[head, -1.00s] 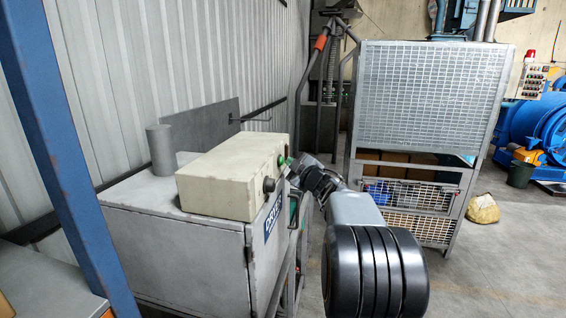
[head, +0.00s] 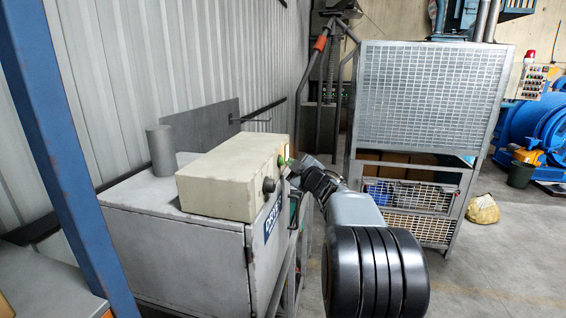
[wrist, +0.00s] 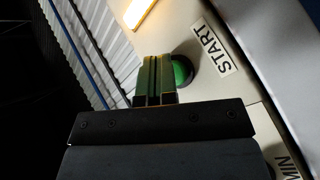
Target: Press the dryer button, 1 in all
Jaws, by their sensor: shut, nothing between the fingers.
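The dryer is a grey cabinet (head: 175,245) with a beige control box (head: 225,178) on top. In the wrist view a round green button (wrist: 183,71) in a dark ring sits beside a START label (wrist: 215,47). My gripper (wrist: 154,62) is shut and empty, its fingertips at the left side of the button and overlapping it in view. I cannot tell whether they touch it. A lamp (wrist: 139,12) glows warm yellow near the fingertips.
A black knob (head: 268,185) sticks out of the box face near my gripper. A blue post (head: 65,150) stands at the left. A mesh cage (head: 430,100) stands behind my arm. The floor at right (head: 490,265) is mostly clear.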

